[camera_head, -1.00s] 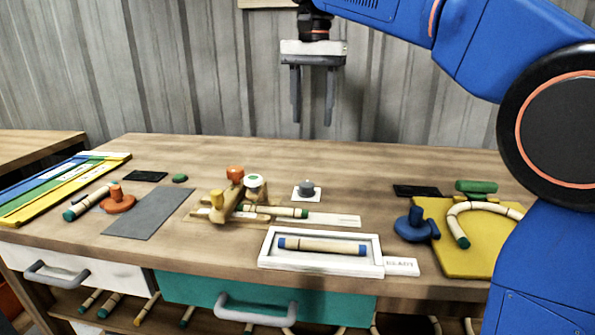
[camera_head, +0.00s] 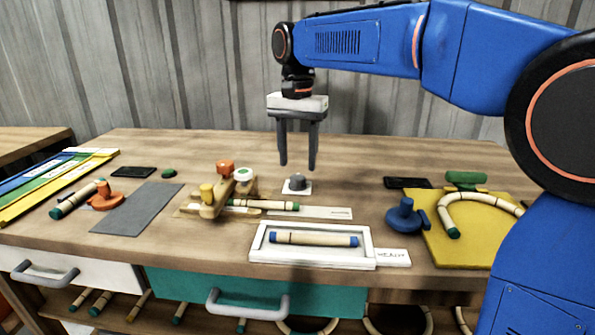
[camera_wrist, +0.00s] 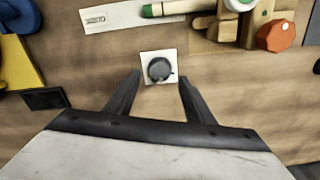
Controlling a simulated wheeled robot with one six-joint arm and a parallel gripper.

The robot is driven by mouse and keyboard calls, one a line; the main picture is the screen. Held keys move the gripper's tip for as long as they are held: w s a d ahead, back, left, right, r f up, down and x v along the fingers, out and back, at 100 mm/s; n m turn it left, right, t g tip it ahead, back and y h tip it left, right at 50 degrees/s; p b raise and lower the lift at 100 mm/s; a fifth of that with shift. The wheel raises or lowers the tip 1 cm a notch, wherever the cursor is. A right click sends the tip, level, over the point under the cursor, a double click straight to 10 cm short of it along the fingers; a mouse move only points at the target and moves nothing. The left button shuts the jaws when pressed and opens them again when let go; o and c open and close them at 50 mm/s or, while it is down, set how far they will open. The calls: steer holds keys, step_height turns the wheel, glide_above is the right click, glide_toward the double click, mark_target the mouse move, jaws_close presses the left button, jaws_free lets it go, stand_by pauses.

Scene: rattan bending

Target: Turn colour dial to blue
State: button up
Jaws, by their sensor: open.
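The dial is a dark grey round knob (camera_head: 297,181) on a small white square plate near the middle of the workbench. It also shows in the wrist view (camera_wrist: 159,69), with a small pointer mark at its lower edge. No colour markings can be made out on the plate. My gripper (camera_head: 298,168) points down above the dial, open and empty. In the wrist view its two fingers (camera_wrist: 160,78) stand to the left and right of the dial's near side, apart from it.
A wooden clamp jig (camera_head: 215,205) with orange, yellow and white-green knobs stands left of the dial. A white tray (camera_head: 312,264) holding a rattan rod lies in front. A blue knobbed tool (camera_head: 405,217) and a yellow board (camera_head: 470,245) are at right. Bench behind the dial is clear.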

mark_target(298, 176)
steer(key=shift+f, duration=2.05)
steer(key=c, duration=1.1)
